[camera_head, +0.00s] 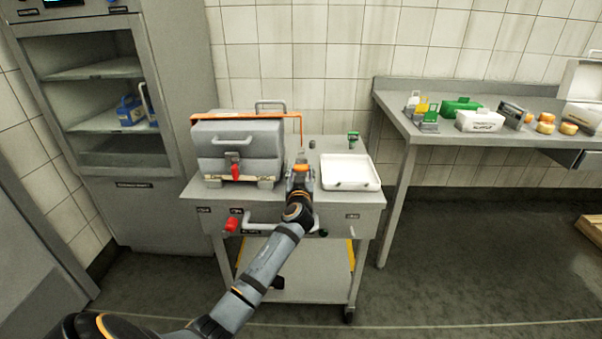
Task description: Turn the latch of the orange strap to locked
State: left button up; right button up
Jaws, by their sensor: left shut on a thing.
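The orange strap (246,116) runs along the top of a grey lidded case (236,150) on the cart. Its right end bends down beside the case's right side. My left gripper (300,166) reaches up from the lower left to this end, at the case's right side. It is shut, and its fingers appear to be on the strap's latch. The gripper hides most of the latch, so its angle cannot be read. My right gripper is not in view.
The cart (212,214) has a red knob. A side table (440,133) holds several boxes and cheeses.

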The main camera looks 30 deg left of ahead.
pick_arm(q)
jog(key=shift+m, duration=0.3)
jog(key=m, duration=0.4)
jog(key=shift+p, duration=0.35)
jog(key=m, duration=0.2)
jog(key=shift+a+m+p, duration=0.1)
jog(key=shift+m+p, duration=0.2)
jog(key=shift+p, duration=0.05)
jog(key=m+p, duration=0.1)
jog(key=m, duration=0.1)
jog(key=shift+r+m, duration=0.1)
jog(key=shift+m, duration=0.7)
jog(key=m+p, duration=0.1)
jog(key=m, duration=0.1)
jog(key=shift+s+m, duration=0.1)
jog(key=shift+m, duration=0.3)
jog(key=shift+o, duration=0.2)
jog(key=shift+m, duration=0.4)
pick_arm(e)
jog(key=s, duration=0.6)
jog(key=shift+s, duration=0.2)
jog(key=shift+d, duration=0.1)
